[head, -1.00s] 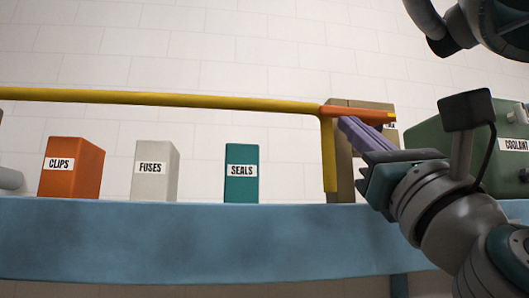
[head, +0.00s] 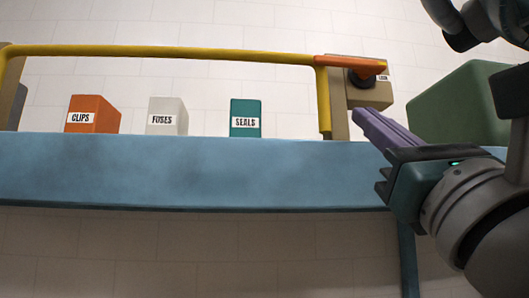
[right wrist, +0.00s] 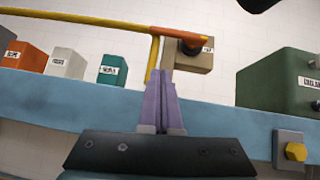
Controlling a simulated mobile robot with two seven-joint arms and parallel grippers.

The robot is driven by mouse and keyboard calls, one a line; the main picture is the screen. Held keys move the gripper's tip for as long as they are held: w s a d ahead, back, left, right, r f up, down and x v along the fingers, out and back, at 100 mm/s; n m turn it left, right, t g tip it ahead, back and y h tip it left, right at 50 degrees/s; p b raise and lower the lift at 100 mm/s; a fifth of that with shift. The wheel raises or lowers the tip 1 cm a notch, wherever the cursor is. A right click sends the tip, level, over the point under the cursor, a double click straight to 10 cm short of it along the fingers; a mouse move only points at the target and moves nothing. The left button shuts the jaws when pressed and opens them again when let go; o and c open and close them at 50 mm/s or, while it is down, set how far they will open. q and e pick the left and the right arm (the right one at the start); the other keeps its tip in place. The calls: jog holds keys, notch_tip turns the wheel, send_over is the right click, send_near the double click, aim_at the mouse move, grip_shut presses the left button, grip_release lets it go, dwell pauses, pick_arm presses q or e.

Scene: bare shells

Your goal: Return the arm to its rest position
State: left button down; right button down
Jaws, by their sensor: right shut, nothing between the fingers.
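My right gripper (head: 372,122) comes in from the right in the head view, its purple fingers shut together with nothing between them. In the right wrist view the shut fingers (right wrist: 161,98) point up toward the shelf edge. The fingertips show close to the lower end of the yellow and orange bar's post; whether they touch anything cannot be told. My left gripper is not in view.
A blue shelf (head: 200,175) bears boxes marked CLIPS (head: 92,115), FUSES (head: 166,117) and SEALS (head: 245,119). A yellow bar (head: 170,53) with an orange end (head: 348,66) runs above them. A tan box (head: 362,93) and green container (head: 465,105) stand right. Below the shelf is clear.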

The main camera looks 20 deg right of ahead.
jog(key=s+a+f+n+g+y, duration=0.1)
jog(key=a+f+n+g+y, duration=0.5)
jog(key=f+n, duration=0.65)
jog(key=a+f+n+g+y, duration=0.5)
jog(key=a+f+n+g, duration=0.1)
jog(key=f+n, duration=0.6)
jog(key=s+d+f+n+g+h, duration=0.3)
jog(key=s+d+f+n+g, duration=0.15)
jog(key=s+f+n, duration=0.45)
jog(key=s+d+f+n+g+h, duration=0.35)
jog(key=s+f+g, duration=0.3)
jog(key=f, duration=0.35)
notch_tip(320, 180, up, 13)
jog(key=s+n+p, duration=0.1)
jog(key=p, duration=1.1)
jog(key=shift+d+r+p, duration=0.2)
jog(key=shift+p, duration=0.2)
